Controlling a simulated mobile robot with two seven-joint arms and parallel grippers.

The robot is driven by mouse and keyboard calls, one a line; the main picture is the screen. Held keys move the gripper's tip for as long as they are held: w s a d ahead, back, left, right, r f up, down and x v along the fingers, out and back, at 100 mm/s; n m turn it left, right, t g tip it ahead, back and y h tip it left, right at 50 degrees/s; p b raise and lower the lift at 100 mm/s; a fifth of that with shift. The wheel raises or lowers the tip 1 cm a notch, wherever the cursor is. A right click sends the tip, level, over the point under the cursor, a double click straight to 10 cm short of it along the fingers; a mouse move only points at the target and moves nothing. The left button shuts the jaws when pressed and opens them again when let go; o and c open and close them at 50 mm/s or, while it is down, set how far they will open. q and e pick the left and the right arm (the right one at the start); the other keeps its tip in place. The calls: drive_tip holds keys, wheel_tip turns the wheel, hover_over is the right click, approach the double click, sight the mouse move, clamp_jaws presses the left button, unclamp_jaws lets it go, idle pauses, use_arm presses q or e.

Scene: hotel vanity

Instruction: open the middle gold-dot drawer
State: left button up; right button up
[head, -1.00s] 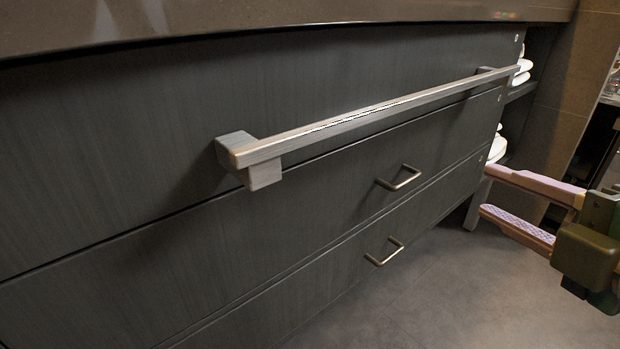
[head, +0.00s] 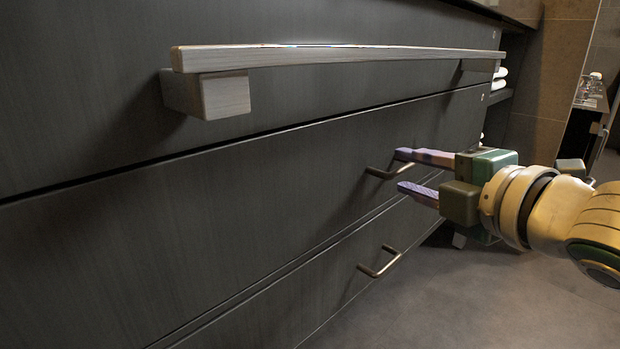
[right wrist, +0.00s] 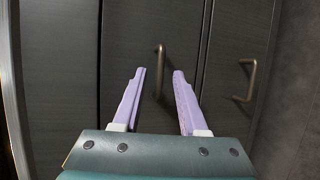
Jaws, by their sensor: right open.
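The middle drawer (head: 260,200) is a dark wood-grain front, closed, with a thin bronze bar handle (head: 381,173). A small pale dot (head: 483,97) shows at its right end; its gold colour is hard to tell. My right gripper (head: 400,171) is open and empty just to the right of this handle, its purple fingers pointing at the drawer. In the right wrist view the handle (right wrist: 160,72) appears upright between the two fingertips, a little beyond them. I cannot see contact. My left gripper is not in view.
A long thick pale towel bar (head: 330,56) juts from the top front, above the middle handle. The lower drawer (head: 310,290) is closed and has a similar handle (head: 379,264). Shelves with white towels (head: 500,73) stand at the right end. The floor (head: 470,300) in front is clear.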

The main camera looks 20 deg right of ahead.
drive_tip(key=shift+w, duration=0.35)
clamp_jaws()
idle(1.3)
